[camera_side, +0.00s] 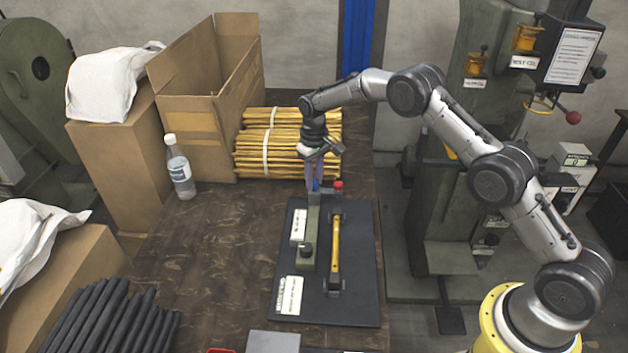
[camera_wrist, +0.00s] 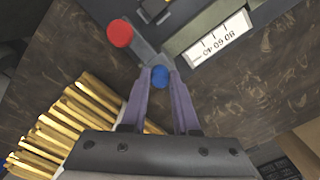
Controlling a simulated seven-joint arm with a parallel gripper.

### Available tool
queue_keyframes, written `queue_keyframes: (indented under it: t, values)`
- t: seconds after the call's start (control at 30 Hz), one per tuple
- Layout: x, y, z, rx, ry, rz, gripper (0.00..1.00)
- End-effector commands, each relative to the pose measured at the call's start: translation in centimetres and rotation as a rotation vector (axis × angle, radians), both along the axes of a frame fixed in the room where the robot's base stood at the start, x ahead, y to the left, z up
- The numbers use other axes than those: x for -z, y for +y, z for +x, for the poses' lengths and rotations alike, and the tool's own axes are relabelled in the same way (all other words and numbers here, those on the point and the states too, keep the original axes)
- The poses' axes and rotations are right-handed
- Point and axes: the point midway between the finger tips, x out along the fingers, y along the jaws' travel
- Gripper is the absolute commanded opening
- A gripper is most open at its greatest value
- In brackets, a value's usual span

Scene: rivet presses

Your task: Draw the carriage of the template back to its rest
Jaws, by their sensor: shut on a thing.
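The template is a black base plate (camera_side: 354,300) on the bench, with a grey-green rail (camera_side: 312,228) along it. A grey carriage (camera_wrist: 148,52) sits at the rail's far end. It has a blue knob (camera_wrist: 160,76) and a red knob (camera_wrist: 119,33), which also shows in the side view (camera_side: 338,184). My gripper (camera_side: 314,188) points down at that far end. Its fingers are shut on the blue knob, seen between the fingertips in the wrist view. The fingers partly hide the carriage in the side view.
A yellow bar (camera_side: 336,248) stands beside the rail, and a dark knob (camera_side: 306,249) is at the rail's near part. Bundled yellow rods (camera_side: 270,150), an open carton (camera_side: 190,120) and a bottle (camera_side: 179,168) stand behind and left.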

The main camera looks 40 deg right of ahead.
Motion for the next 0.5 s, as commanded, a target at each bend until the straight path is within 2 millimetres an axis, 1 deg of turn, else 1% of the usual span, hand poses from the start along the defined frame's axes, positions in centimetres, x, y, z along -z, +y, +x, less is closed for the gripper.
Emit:
queue_keyframes:
  t: [0.03, 0.07, 0.1, 0.23, 0.27, 0.5]
  values:
    - [-0.19, -0.5, 0.51, 0.003, -0.02, -0.006, 0.0]
    - [-0.2, -0.52, 0.52, 0.003, -0.02, -0.006, 0.0]
    - [-0.2, -0.54, 0.53, 0.003, -0.02, -0.007, 0.34]
    - [-0.18, -0.47, 0.45, 0.003, -0.018, -0.006, 0.57]
    - [-0.18, -0.44, 0.42, 0.003, -0.017, -0.006, 0.59]
    - [-0.12, -0.3, 0.29, 0.002, -0.012, -0.004, 0.59]
